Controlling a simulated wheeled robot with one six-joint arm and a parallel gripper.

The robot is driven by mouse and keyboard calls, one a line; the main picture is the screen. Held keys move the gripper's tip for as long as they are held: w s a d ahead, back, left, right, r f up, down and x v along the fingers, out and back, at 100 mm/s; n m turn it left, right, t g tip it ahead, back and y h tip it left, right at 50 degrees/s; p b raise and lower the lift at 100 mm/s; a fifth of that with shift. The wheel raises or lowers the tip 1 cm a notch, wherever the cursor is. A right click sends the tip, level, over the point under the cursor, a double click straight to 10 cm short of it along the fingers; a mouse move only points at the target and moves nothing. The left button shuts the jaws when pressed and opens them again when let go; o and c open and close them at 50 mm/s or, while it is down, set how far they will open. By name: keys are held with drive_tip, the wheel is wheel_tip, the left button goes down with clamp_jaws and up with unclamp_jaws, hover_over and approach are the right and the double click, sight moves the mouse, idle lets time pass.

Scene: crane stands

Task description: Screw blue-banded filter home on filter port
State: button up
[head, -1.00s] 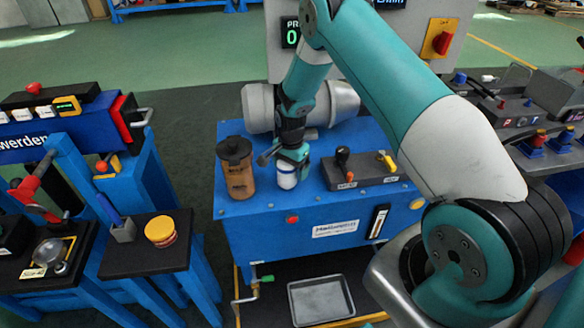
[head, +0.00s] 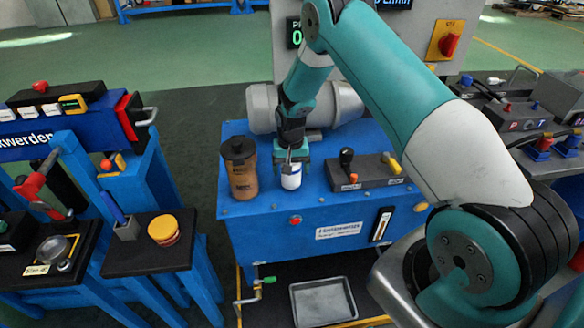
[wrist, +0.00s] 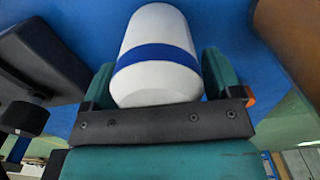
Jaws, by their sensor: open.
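The blue-banded filter (wrist: 158,55) is a white cylinder with a blue band. In the wrist view it lies between the two teal fingers of my gripper (wrist: 160,85), with a gap showing at the fingers. In the head view the filter (head: 291,178) stands upright on the blue cabinet top, partly hidden by my gripper (head: 291,160), which is above and around it. My gripper is open. The filter port is hidden under the filter, and I cannot tell how the filter sits on it.
A brown canister with a black cap (head: 240,168) stands close left of my gripper. A grey valve block with levers (head: 362,172) stands close right. A grey motor (head: 325,103) is behind. A metal tray (head: 322,302) lies below the cabinet front.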

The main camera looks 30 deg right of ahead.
drive_tip(key=shift+s+a, duration=0.1)
drive_tip(key=shift+s, duration=0.1)
drive_tip(key=shift+s+a+p, duration=0.35)
drive_tip(key=shift+s, duration=0.2)
idle(0.3)
drive_tip(key=c, duration=1)
drive_tip(key=m, duration=0.5)
drive_tip(key=shift+m, duration=1.1)
drive_tip(key=m, duration=0.3)
